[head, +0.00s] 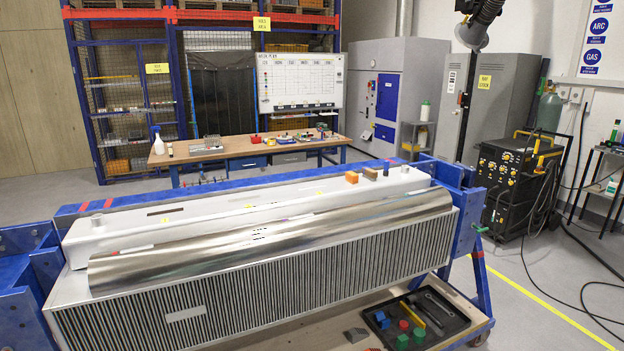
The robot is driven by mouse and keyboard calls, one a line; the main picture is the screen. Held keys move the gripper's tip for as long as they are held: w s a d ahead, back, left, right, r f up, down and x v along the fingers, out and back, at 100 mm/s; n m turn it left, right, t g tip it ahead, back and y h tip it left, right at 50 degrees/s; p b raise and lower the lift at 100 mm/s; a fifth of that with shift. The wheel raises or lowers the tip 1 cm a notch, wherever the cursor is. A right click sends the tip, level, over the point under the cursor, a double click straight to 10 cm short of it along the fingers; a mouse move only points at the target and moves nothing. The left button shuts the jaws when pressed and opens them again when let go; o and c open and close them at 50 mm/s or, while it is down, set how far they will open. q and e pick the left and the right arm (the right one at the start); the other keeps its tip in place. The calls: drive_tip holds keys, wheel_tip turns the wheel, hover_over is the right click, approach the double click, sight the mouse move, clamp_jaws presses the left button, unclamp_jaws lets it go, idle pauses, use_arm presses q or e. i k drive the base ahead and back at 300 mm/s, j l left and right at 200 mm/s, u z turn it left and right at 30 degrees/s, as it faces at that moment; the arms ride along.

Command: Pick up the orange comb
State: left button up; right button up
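A small orange piece (352,178) sits on the white top of the long workpiece (140,229), near its right end. It looks like a short block, and it is too small to make out any teeth, so I cannot tell for sure that it is the orange comb. A tan-brown block (370,173) stands close to its right. Neither of my grippers is in view.
The workpiece, with a shiny rounded metal cover (270,236) and ribbed front, rests in a blue jig frame (456,225). A black tray (455,325) of tools and coloured pieces lies below. A wooden workbench (240,150) stands behind. Cables lie on the right floor.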

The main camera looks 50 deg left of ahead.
sight(352, 177)
drive_tip(key=u, duration=1.6)
drive_tip(key=i+l+z, duration=0.15)
drive_tip(key=i+l, duration=0.7)
drive_tip(key=l, duration=0.15)
